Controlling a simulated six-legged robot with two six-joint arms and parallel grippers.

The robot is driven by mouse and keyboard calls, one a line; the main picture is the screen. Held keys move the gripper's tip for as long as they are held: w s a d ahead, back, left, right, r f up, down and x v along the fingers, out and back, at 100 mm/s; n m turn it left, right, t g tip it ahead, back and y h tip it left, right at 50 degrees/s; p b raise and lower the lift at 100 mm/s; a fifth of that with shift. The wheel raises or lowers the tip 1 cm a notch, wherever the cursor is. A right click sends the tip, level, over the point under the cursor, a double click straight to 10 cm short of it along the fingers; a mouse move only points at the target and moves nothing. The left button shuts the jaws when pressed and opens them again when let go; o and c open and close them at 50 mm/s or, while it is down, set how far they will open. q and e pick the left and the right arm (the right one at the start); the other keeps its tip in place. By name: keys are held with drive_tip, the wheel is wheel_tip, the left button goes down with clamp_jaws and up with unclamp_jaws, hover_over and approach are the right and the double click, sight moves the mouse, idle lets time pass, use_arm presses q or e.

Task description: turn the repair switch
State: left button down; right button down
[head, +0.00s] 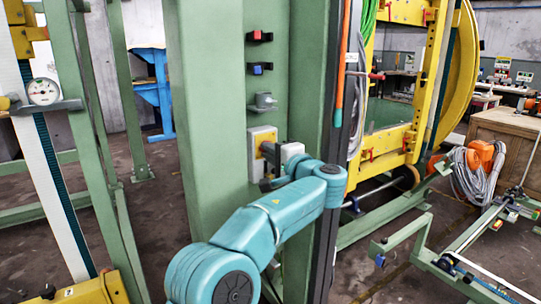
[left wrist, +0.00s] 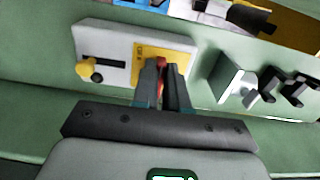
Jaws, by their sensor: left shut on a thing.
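The repair switch is on a pale box (head: 256,143) fixed to the green column; this box (left wrist: 110,45) also shows in the left wrist view. It has a yellow plate (left wrist: 149,50) and a red handle (left wrist: 161,80). My left gripper (head: 268,150) reaches the box from the right in the head view. In the left wrist view my left gripper (left wrist: 162,66) is shut on the red handle, with one dark finger on each side. The fingers hide most of the handle, and its exact angle cannot be told. My right gripper is not in view.
The green column (head: 215,100) carries a red-marked holder (head: 260,36), a blue-marked holder (head: 260,68) and a grey bracket (head: 265,101) above the box. A yellow-black knob (left wrist: 86,69) sits by a slot on the box. An orange rod (head: 341,70) hangs to the right.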

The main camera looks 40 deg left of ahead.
use_arm(q)
drive_tip(key=shift+f, duration=0.1)
drive_tip(key=c, duration=1.2)
unclamp_jaws()
drive_tip(key=shift+o, duration=0.2)
drive_tip(key=shift+d, duration=0.1)
drive_tip(key=v, duration=1.6)
drive_tip(key=shift+d+f, duration=0.1)
